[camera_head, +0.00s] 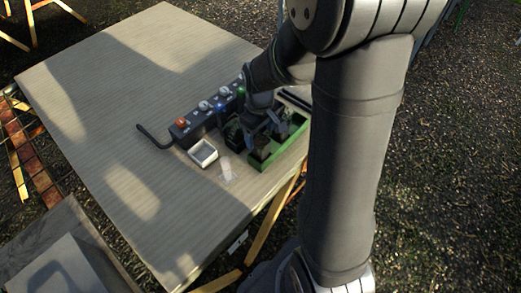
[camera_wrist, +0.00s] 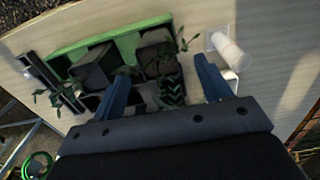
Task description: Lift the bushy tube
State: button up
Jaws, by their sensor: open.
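In the wrist view, a plant with dense dark green leaves (camera_wrist: 172,90) shows between the two blue fingers of my gripper (camera_wrist: 163,68). The fingers are spread, with a gap on both sides of the leaves. I cannot tell how deep they reach beside it. Its tube is mostly hidden by the leaves. Two dark square tubes, one at left (camera_wrist: 95,66) and one at upper middle (camera_wrist: 155,42), stand beyond it by a green rack (camera_wrist: 110,37). Sparser leaves show around them. In the head view, my gripper (camera_head: 262,128) is low over the rack (camera_head: 284,152), and my arm hides much there.
A dark box with coloured knobs (camera_head: 196,126) and a black cable lies left of the rack. A small white tray (camera_head: 203,153) and a clear item (camera_head: 228,174) lie in front. A white cylinder (camera_wrist: 231,48) lies near the right finger. The table's left part is clear.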

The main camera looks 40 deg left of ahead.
aim_at(261, 141)
jog(key=shift+w+f, duration=0.15)
jog(key=shift+f, duration=3.1)
jog(key=c, duration=1.2)
jog(key=shift+o, duration=0.2)
jog(key=shift+r, duration=0.1)
